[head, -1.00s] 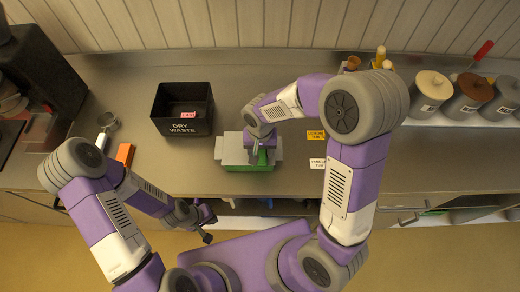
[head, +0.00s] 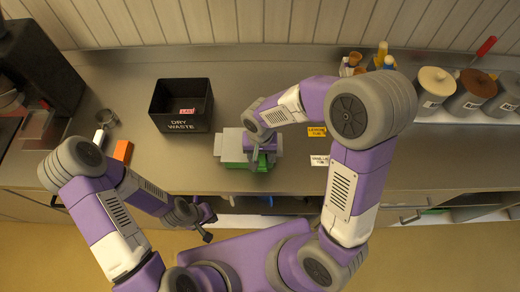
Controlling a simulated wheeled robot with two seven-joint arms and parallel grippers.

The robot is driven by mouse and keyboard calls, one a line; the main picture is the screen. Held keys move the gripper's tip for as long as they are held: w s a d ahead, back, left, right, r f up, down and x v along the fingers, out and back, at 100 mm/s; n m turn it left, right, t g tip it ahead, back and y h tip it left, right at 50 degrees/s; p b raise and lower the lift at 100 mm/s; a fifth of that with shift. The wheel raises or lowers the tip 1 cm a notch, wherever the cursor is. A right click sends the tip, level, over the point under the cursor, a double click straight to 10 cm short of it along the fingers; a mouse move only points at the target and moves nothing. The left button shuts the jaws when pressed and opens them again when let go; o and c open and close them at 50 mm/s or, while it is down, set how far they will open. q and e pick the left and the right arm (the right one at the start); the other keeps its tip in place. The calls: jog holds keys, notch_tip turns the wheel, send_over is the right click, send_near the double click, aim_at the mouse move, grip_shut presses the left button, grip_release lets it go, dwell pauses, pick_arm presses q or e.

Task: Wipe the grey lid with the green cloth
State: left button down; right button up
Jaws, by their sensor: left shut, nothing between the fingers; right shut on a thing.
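The grey lid (head: 228,143) lies near the front edge of the counter, partly hidden by my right arm's wrist. Green (head: 238,160) shows along the lid's front side and under the gripper; the green cloth cannot be clearly told apart from other green there. My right gripper (head: 262,160) is over the right front part of the lid, shut on the green cloth, with its fingertips mostly hidden. My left gripper (head: 208,226) is shut and empty, low in front of the counter, away from the lid.
A black dry waste bin (head: 182,128) stands left of the lid. An orange block (head: 123,151) is further left. Yellow (head: 317,132) and white (head: 320,160) labels lie to the right. Lidded jars (head: 432,88) stand at the right. The counter behind the lid is clear.

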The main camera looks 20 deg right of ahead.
jog(key=shift+s, duration=0.2)
jog(key=shift+w+d+f, duration=0.1)
jog(key=shift+w+d, duration=0.05)
jog(key=shift+w, duration=0.45)
jog(key=shift+w+d+f, duration=0.1)
jog(key=shift+w+d, duration=0.05)
jog(key=shift+w, duration=0.4)
jog(key=shift+s+a+r, duration=0.1)
jog(key=shift+s+a, duration=0.1)
jog(key=shift+s, duration=0.4)
jog(key=shift+s+a+r, duration=0.1)
jog(key=shift+s+a, duration=0.05)
jog(key=shift+s, duration=0.4)
jog(key=shift+w+d+f, duration=0.1)
jog(key=shift+w+d, duration=0.1)
jog(key=shift+w, duration=0.35)
jog(key=shift+w+d+f, duration=0.1)
jog(key=shift+w+d, duration=0.05)
jog(key=shift+w, duration=0.4)
jog(key=shift+s+a+b, duration=0.15)
jog(key=shift+s+b, duration=0.15)
jog(key=shift+s, duration=0.15)
jog(key=shift+s+a, duration=0.15)
jog(key=shift+s, duration=0.55)
jog(key=shift+w+d+r, duration=0.1)
jog(key=shift+w+d, duration=0.05)
jog(key=shift+w, duration=0.5)
jog(key=shift+w+d+r, duration=0.1)
jog(key=shift+w+d, duration=0.05)
jog(key=shift+w, duration=0.45)
